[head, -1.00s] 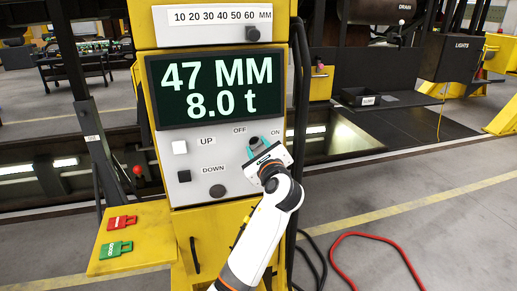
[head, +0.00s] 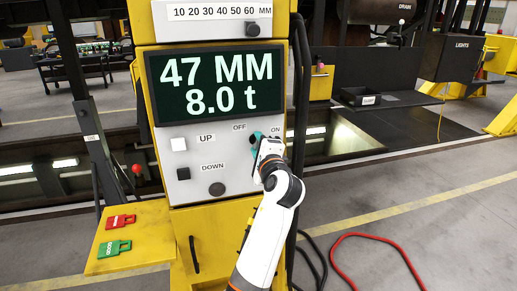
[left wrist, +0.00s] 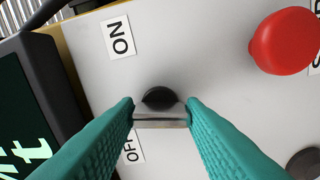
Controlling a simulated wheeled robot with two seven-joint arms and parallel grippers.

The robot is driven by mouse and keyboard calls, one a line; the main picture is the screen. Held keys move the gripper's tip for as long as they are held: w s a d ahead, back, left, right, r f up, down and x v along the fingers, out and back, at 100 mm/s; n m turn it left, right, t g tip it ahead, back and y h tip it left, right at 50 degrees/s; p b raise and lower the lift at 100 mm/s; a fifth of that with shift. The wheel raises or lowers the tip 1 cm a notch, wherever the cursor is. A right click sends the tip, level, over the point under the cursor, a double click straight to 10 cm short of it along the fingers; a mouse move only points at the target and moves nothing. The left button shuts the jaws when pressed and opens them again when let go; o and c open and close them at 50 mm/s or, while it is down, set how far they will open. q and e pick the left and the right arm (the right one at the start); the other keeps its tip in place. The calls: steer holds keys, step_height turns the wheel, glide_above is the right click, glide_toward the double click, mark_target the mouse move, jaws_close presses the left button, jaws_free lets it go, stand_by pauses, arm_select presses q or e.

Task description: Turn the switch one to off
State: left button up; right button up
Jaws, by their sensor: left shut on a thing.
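Switch one, a black rotary knob (left wrist: 160,97) with a pale grip bar, is on the grey control panel (head: 222,172) beside the OFF label (head: 239,127) and ON label (head: 275,131). My left gripper (left wrist: 160,115) is shut on the switch, its teal fingers on both sides of the bar. In the head view, the gripper (head: 257,138) mostly hides the knob, so I cannot tell its exact setting there. In the left wrist view, the ON label (left wrist: 118,36) is at upper left and the OFF label (left wrist: 133,147) is partly covered by a finger. My right gripper is not in view.
A red button (left wrist: 284,41) is near the switch. UP (head: 179,144) and DOWN (head: 184,174) buttons are on the panel's left. The display (head: 215,83) reads 47 MM and 8.0 t. Red (head: 121,221) and green (head: 115,248) tags lie on the yellow ledge.

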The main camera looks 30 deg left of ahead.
arm_select(q)
steer(key=shift+f+n+b, duration=0.1)
steer(key=shift+n+b, duration=0.35)
steer(key=shift+n, duration=0.75)
steer(key=o, duration=1)
